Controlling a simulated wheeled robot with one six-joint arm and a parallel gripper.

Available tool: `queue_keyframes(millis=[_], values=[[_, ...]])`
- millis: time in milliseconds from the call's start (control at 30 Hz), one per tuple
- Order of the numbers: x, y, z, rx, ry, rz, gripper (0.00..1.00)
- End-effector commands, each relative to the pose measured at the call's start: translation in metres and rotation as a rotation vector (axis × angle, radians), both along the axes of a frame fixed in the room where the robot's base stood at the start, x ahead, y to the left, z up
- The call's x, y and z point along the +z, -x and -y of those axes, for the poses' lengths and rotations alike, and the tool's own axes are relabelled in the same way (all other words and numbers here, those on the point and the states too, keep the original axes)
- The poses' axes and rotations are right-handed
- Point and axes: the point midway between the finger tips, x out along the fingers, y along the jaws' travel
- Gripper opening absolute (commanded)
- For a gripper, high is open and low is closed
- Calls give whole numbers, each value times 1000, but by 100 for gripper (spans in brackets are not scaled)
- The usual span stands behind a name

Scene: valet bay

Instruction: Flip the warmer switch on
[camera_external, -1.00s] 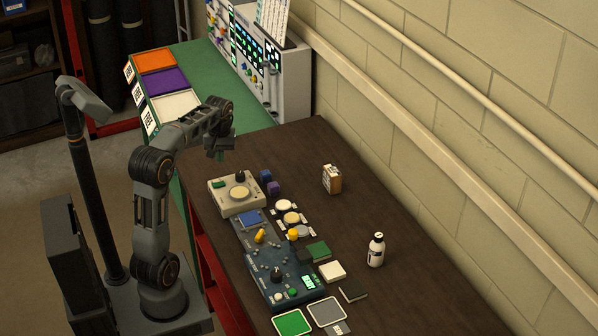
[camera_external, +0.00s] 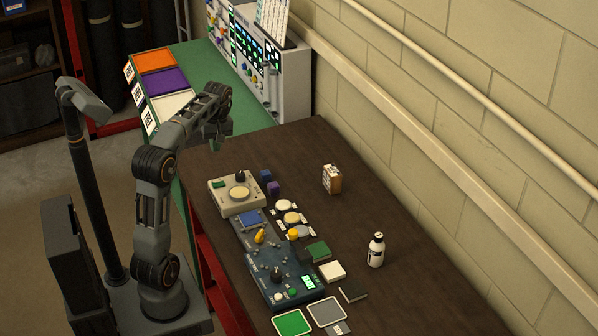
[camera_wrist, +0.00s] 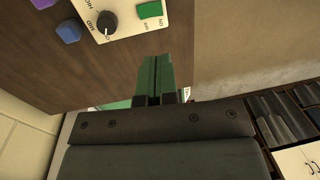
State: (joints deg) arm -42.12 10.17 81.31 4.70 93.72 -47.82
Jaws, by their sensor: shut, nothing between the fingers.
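My gripper (camera_wrist: 156,60) is shut and empty, apart from the warmer. In the external view my gripper (camera_external: 214,144) hangs beyond the warmer's far side, above the bench end.
Blue and purple blocks (camera_external: 274,188) stand right of the warmer. A blue control box (camera_external: 262,285), coloured pads, a small carton (camera_external: 332,179) and a white bottle (camera_external: 376,250) occupy the bench.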

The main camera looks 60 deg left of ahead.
Motion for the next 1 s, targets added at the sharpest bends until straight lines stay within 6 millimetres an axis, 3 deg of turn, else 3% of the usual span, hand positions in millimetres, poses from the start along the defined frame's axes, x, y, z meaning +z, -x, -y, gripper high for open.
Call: queue_keyframes(millis=[600, 1000], values=[[-105, 13, 0, 0, 1, -1, 0], [-131, 16, 0, 0, 0, 0, 0]])
